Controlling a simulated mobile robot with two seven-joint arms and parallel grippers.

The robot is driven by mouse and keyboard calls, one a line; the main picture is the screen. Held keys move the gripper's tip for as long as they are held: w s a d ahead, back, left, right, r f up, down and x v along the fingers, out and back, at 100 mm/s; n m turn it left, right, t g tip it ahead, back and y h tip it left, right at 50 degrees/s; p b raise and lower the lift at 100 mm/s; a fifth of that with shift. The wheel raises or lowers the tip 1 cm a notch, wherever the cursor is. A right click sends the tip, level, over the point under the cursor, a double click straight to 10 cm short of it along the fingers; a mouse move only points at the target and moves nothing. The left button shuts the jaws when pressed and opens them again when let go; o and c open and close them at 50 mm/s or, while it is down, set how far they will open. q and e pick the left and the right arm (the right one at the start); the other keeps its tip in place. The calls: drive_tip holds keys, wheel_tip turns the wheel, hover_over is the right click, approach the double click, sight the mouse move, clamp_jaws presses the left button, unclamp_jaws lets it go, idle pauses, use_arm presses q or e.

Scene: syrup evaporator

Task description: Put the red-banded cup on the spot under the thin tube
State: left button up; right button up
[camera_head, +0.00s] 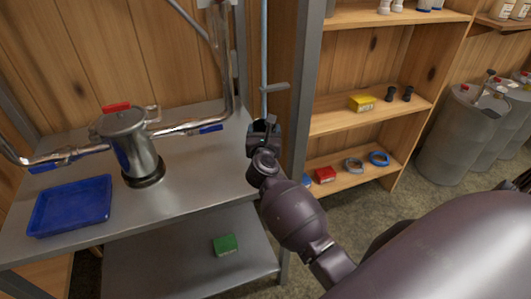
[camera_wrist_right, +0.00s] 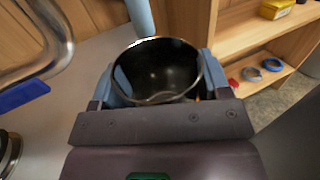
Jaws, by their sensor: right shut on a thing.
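My right gripper (camera_head: 264,130) is shut on a round cup (camera_wrist_right: 157,70) with a shiny rim and a dark, empty-looking inside. Its fingers press on opposite sides of the cup in the right wrist view (camera_wrist_right: 160,85). The cup's outer wall is mostly hidden, so no red band shows. A thin blue-grey tube (camera_head: 264,50) hangs down behind the steel table's right end, above the gripper in the head view. The tube (camera_wrist_right: 140,18) also shows just beyond the cup's rim. The spot under it is hidden. My left gripper is not in view.
The steel table (camera_head: 205,165) bears a metal pot (camera_head: 133,150) with a red handle and a blue tray (camera_head: 70,205). A steel post (camera_head: 305,100) rises right of the gripper. Bent pipes (camera_head: 222,75) run over the table. Wooden shelves (camera_head: 340,121) stand to the right.

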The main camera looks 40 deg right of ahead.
wheel_tip(320, 180, down, 2)
drive_tip(key=shift+f, duration=0.2)
wheel_tip(320, 180, down, 4)
drive_tip(key=shift+r+b, duration=0.2)
drive_tip(key=shift+b, duration=0.65)
drive_tip(key=shift+f, duration=0.2)
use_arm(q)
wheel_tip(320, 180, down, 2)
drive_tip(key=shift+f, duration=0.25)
use_arm(e)
drive_tip(key=shift+r, duration=0.1)
drive_tip(key=o, duration=1)
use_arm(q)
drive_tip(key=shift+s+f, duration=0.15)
use_arm(e)
drive_tip(key=shift+o, duration=0.3)
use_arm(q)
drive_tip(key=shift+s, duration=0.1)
